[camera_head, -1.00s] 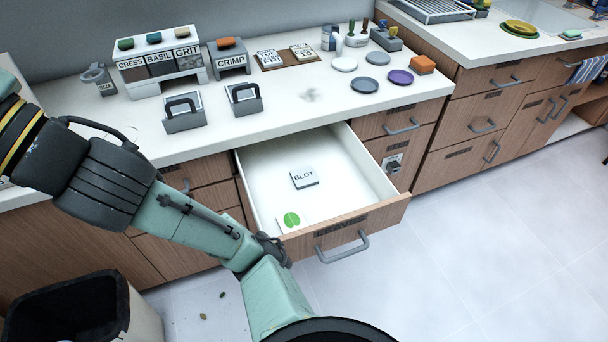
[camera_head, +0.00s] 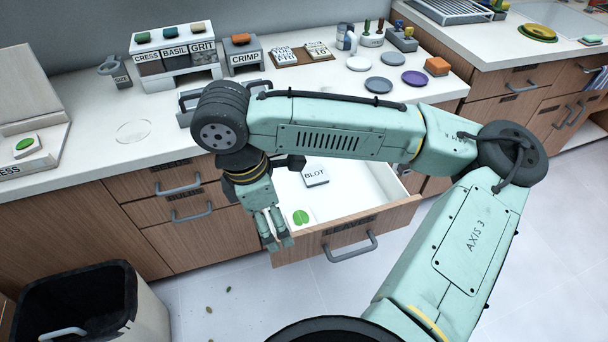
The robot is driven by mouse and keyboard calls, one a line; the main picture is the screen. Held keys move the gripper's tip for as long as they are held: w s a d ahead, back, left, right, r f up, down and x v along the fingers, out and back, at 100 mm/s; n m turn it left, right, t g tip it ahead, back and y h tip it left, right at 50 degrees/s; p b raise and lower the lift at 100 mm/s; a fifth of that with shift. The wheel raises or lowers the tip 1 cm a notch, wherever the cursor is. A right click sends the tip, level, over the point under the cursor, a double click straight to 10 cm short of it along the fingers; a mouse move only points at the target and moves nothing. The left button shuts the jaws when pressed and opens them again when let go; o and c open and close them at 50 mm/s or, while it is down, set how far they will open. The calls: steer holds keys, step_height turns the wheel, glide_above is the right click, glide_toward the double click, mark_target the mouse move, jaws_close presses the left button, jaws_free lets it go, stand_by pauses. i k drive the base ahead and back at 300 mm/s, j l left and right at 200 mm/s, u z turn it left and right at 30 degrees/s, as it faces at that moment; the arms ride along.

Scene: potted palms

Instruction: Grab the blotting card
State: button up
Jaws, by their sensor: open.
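The blotting card (camera_head: 315,176) is a small pale block marked "BLOT". It lies on the white floor of the open drawer (camera_head: 347,194), whose front is labelled "LEAVES". My gripper (camera_head: 276,246) points down over the drawer's front left corner, to the left of the card and nearer the front. It is open, and no object shows between its fingers. My forearm crosses above the back of the drawer and hides part of it. The card itself is in plain view, apart from the gripper.
The drawer's wooden front (camera_head: 350,232) stands out from the cabinet. The counter above holds racks and several coloured discs.

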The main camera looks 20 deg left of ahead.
mark_target(314, 176)
steer(key=i, duration=1)
